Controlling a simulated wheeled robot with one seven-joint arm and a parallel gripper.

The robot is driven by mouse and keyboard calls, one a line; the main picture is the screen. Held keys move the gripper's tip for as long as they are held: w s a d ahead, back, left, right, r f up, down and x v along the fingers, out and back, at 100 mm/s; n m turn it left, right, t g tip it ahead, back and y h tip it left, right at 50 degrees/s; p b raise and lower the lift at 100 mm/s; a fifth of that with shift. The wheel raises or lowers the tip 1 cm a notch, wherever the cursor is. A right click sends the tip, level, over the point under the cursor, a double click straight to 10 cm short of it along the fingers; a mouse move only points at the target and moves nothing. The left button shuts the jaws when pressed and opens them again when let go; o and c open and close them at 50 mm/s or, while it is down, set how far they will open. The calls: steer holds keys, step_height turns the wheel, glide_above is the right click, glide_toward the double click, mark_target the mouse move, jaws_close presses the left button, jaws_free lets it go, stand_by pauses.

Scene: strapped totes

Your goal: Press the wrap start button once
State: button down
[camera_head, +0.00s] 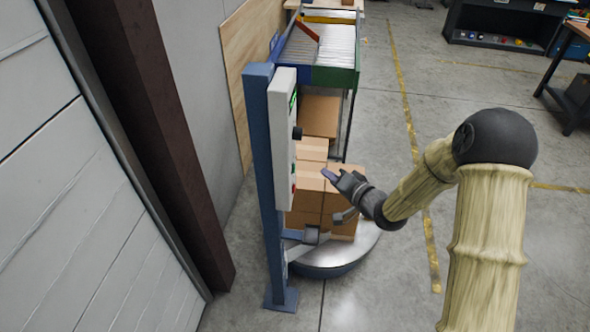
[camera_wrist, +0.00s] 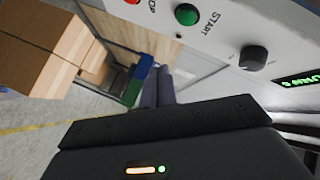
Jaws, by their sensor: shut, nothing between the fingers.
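The green start button (camera_wrist: 187,14) sits on the pale control panel (camera_wrist: 215,42), with the word START beside it in the wrist view. In the head view the control panel (camera_head: 284,140) is on a blue post, seen nearly edge-on. My gripper (camera_head: 328,174) is to the right of the panel, apart from it, with its fingers pointing toward it. In the wrist view my gripper's fingertips (camera_wrist: 158,72) are shut together and empty, below the green button in the picture. A gap between the fingers and the button seems to show, but its depth is hard to tell.
A black knob (camera_wrist: 253,58), a green display (camera_wrist: 298,80) and a red stop button (camera_wrist: 133,1) share the panel. Stacked cartons (camera_head: 340,205) stand on a round turntable (camera_head: 340,258) beneath my gripper. The blue post (camera_head: 262,190) stands left; open floor lies right.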

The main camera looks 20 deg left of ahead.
steer(key=shift+s+a+b, duration=0.1)
steer(key=shift+s+a, duration=0.1)
steer(key=shift+a, duration=0.7)
steer(key=shift+s+a+b, duration=0.15)
steer(key=shift+s+a, duration=0.1)
steer(key=shift+a, duration=0.65)
steer(key=shift+s+a+b, duration=0.1)
steer(key=shift+s+a, duration=0.1)
steer(key=shift+a, duration=0.7)
steer(key=shift+a, duration=0.1)
steer(key=shift+s+a, duration=0.1)
steer(key=shift+a, duration=0.2)
steer(key=shift+s+a, duration=0.1)
steer(key=shift+a, duration=0.3)
stand_by(0.7)
steer(key=shift+d, duration=0.8)
steer(key=shift+w, duration=0.2)
steer(key=shift+w+d, duration=0.2)
steer(key=shift+d, duration=0.6)
steer(key=shift+w+d, duration=0.15)
steer(key=shift+d, duration=0.7)
steer(key=shift+w+d, duration=0.2)
steer(key=shift+d, duration=0.6)
